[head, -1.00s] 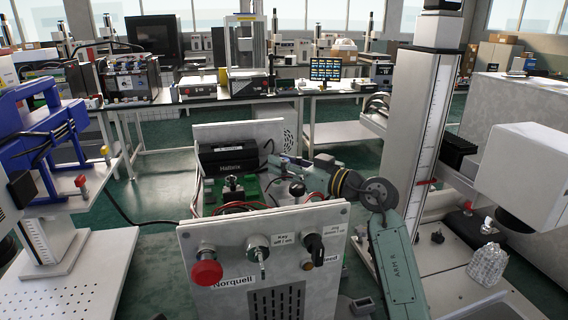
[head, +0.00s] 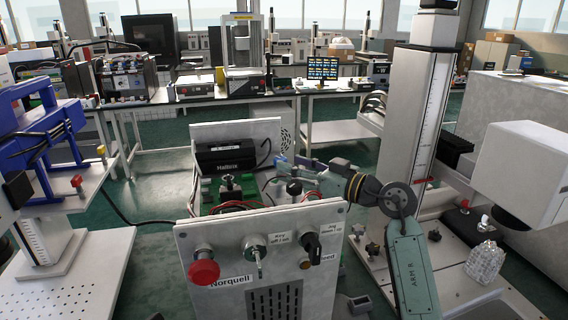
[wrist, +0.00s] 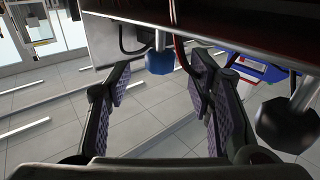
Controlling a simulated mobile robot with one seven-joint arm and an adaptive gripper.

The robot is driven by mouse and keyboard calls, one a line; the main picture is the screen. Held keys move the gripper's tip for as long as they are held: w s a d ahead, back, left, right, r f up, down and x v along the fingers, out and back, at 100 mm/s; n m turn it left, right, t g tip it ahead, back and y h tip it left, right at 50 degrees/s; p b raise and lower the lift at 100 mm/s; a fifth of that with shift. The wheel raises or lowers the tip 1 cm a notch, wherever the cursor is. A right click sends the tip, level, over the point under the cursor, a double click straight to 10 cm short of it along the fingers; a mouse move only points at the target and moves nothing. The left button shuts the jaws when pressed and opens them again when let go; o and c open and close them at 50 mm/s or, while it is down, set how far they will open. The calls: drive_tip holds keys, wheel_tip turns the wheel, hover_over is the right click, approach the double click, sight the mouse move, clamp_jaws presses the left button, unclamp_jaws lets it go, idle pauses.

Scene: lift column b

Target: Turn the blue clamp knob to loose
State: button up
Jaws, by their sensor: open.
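A blue faceted knob (wrist: 160,62) hangs on a short pale stem under a dark overhead edge in the wrist view. My gripper (wrist: 159,75) is open, with one finger on each side of the knob in the picture. I see no contact, and cannot tell whether the knob is between the fingertips or beyond them.
The white front panel (head: 200,240) carries a red button (head: 203,267), a key switch (head: 257,248) and a black selector (head: 312,245). Behind it are a green circuit board and a black box (head: 232,156). A tall white column (head: 411,120) stands right. Cables hang near my fingers.

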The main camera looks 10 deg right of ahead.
drive_tip(key=shift+v, duration=1.65)
